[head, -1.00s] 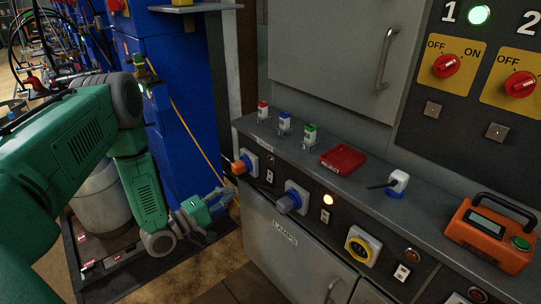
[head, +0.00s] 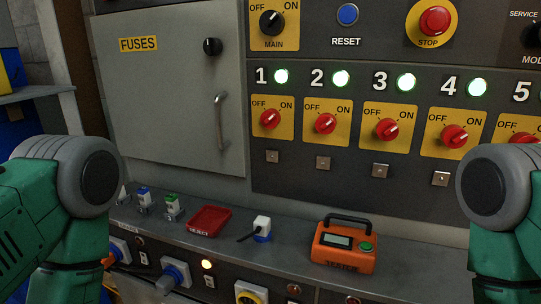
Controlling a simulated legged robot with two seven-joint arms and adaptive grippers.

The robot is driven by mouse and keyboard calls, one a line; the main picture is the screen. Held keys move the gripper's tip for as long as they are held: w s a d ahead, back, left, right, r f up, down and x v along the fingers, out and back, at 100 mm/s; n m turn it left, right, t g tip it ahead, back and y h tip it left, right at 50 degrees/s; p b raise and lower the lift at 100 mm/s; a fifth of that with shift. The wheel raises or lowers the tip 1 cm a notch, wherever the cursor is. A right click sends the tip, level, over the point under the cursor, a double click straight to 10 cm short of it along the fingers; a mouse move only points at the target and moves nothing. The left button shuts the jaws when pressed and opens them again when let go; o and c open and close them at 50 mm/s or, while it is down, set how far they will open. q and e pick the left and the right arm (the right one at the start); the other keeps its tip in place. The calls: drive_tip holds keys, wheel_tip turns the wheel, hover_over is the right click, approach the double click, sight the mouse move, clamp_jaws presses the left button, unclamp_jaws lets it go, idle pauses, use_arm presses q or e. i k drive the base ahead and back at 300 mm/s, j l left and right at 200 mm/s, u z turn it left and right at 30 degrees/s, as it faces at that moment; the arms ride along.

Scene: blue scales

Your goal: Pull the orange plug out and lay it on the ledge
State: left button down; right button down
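A small part of the orange plug (head: 108,259) shows low at the left edge of the socket row, beside my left arm. It appears to sit in the leftmost blue-framed socket (head: 119,250); my arm hides most of it. The grey ledge (head: 287,246) runs above the sockets across the lower part of the head view. Both my arms show at the picture's sides, but neither gripper is in view.
A blue plug (head: 173,276) sits in a lower socket. Red switches (head: 387,131) line the panel above.

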sight(114, 256)
drive_tip(key=u, duration=1.25)
